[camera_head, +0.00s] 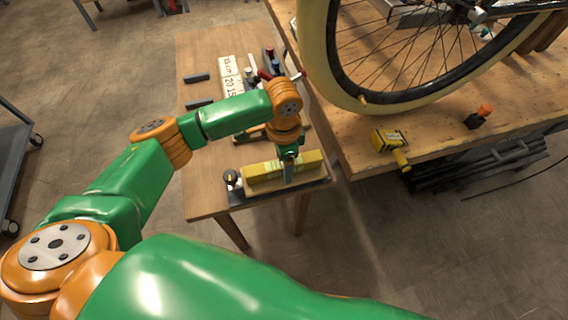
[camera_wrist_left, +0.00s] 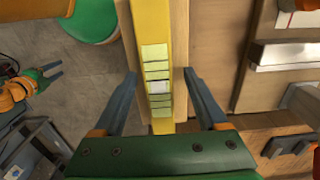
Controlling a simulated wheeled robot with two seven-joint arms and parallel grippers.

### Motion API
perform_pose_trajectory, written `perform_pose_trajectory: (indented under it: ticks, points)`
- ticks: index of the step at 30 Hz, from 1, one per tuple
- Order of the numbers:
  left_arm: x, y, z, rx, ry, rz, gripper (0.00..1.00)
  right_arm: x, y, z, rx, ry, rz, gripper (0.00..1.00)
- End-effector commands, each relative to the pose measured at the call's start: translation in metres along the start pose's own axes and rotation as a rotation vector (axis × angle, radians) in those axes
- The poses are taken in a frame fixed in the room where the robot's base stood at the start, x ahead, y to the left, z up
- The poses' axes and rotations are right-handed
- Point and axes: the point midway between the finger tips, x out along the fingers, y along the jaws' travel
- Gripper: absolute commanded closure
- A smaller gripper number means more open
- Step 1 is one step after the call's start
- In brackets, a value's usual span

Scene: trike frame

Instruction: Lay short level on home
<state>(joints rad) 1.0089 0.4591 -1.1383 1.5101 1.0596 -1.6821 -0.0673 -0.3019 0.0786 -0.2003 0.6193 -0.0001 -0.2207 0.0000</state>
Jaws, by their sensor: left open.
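A yellow level (camera_head: 262,171) lies near the front edge of the small wooden table, with a dark strip in front of it. In the left wrist view the level (camera_wrist_left: 152,35) runs lengthwise between my fingers, with pale green and white segments along its middle and wood showing on both sides. My left gripper (camera_head: 288,172) reaches down over the level. In the wrist view my left gripper (camera_wrist_left: 158,98) is open, its fingers on either side of the level with gaps. My right gripper (camera_wrist_left: 52,72) shows small at the left of the wrist view, its fingers apart and empty. I cannot identify the home.
White cards (camera_head: 230,77) with printed numbers and several small tools lie farther back on the small table (camera_head: 205,160). A dark knob (camera_head: 232,178) stands by the level's left end. A larger workbench (camera_head: 350,150) with a wheel (camera_head: 345,85) and a yellow tool (camera_head: 388,140) stands to the right.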

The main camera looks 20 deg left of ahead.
Motion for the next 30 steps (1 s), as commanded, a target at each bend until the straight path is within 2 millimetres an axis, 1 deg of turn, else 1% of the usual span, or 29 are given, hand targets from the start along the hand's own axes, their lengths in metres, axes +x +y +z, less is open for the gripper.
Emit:
perform_pose_trajectory:
  ticks: [1, 2, 3, 5, 6, 8, 9, 10, 19, 22, 25, 27, 30]
  points:
    - [0.000, 0.000, 0.000, 0.000, 0.000, 0.000, 0.25, 0.000, 0.000, -0.001, 0.000, 0.001, 0.000, 0.50]
    - [0.000, 0.000, 0.000, 0.000, 0.000, 0.000, 0.33, 0.000, 0.000, -0.001, 0.000, 0.001, 0.000, 0.50]
    - [0.000, 0.000, 0.000, 0.000, 0.000, 0.000, 0.44, 0.000, 0.000, -0.001, 0.000, 0.001, 0.000, 0.50]
    - [0.000, 0.000, 0.000, 0.000, 0.000, 0.000, 0.60, 0.000, 0.000, -0.001, 0.000, 0.002, 0.000, 0.50]
    - [0.000, 0.000, 0.000, 0.000, 0.000, 0.000, 0.71, 0.000, 0.000, -0.001, 0.000, 0.002, 0.000, 0.50]
    - [0.000, 0.000, 0.000, 0.000, 0.000, 0.000, 0.87, 0.000, 0.000, -0.001, 0.000, 0.002, 0.000, 0.50]
    - [0.000, 0.000, 0.000, 0.000, 0.000, 0.000, 0.98, 0.000, 0.000, -0.001, 0.000, 0.002, 0.000, 0.50]
    - [-0.001, 0.000, 0.000, -0.001, 0.000, 0.000, 1.00, 0.000, 0.000, -0.001, 0.000, 0.002, 0.000, 0.50]
    - [-0.001, 0.000, 0.000, -0.001, 0.001, -0.001, 1.00, 0.000, 0.001, -0.002, 0.000, 0.003, 0.001, 0.50]
    - [-0.005, -0.001, 0.000, -0.001, 0.001, -0.001, 1.00, 0.001, 0.001, -0.002, 0.000, 0.004, 0.001, 0.50]
    - [-0.019, -0.001, -0.001, -0.001, 0.004, -0.002, 1.00, 0.002, 0.001, -0.002, 0.000, 0.004, 0.001, 0.50]
    - [-0.034, 0.000, 0.000, 0.000, 0.004, -0.002, 1.00, 0.004, 0.001, -0.002, 0.000, 0.004, 0.001, 0.50]
    - [-0.058, 0.013, 0.015, 0.002, 0.004, -0.002, 1.00, -0.002, 0.001, -0.002, 0.000, 0.004, 0.002, 0.50]
